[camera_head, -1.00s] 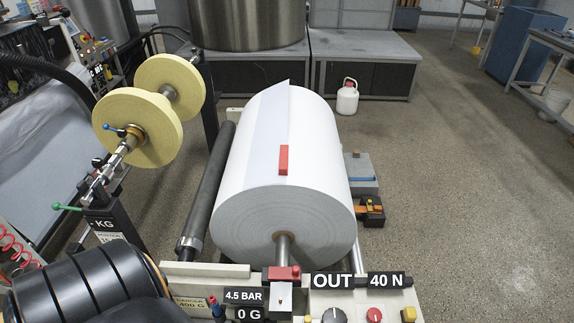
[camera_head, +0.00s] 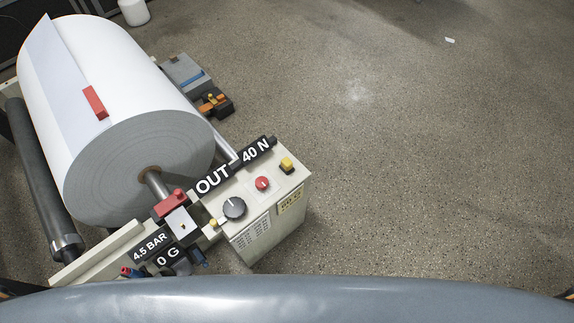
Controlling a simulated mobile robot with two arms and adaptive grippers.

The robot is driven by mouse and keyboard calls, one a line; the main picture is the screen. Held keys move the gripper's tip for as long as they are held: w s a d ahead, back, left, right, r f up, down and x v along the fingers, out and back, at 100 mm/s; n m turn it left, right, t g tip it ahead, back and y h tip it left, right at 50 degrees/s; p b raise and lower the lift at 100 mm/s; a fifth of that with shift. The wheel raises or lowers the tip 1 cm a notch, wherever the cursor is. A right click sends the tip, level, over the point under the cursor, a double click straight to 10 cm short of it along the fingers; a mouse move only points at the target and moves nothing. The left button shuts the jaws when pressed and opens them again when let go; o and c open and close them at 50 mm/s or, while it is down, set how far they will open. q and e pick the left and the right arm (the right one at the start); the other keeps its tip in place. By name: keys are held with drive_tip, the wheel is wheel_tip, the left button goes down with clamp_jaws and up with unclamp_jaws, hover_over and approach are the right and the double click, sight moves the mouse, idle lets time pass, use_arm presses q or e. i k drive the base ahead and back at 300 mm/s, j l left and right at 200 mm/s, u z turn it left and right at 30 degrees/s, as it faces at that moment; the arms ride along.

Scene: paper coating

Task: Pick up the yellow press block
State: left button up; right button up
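A small yellow block (camera_head: 287,164) sits on top of the cream control box, near its far right corner. It stands behind and to the right of a red knob (camera_head: 262,183). Nothing touches it from above. Neither of my grippers shows in the head view; only dark slivers appear at the lower left and right edges, too little to make out.
The control box (camera_head: 278,231) also bears a black dial (camera_head: 234,208). Grey and black-orange blocks (camera_head: 218,104) stand behind the box.

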sight(286, 165)
drive_tip(key=u, duration=0.75)
drive_tip(key=i+l+u, duration=0.15)
drive_tip(key=l+u, duration=1.15)
drive_tip(key=l, duration=0.15)
drive_tip(key=l+u, duration=0.45)
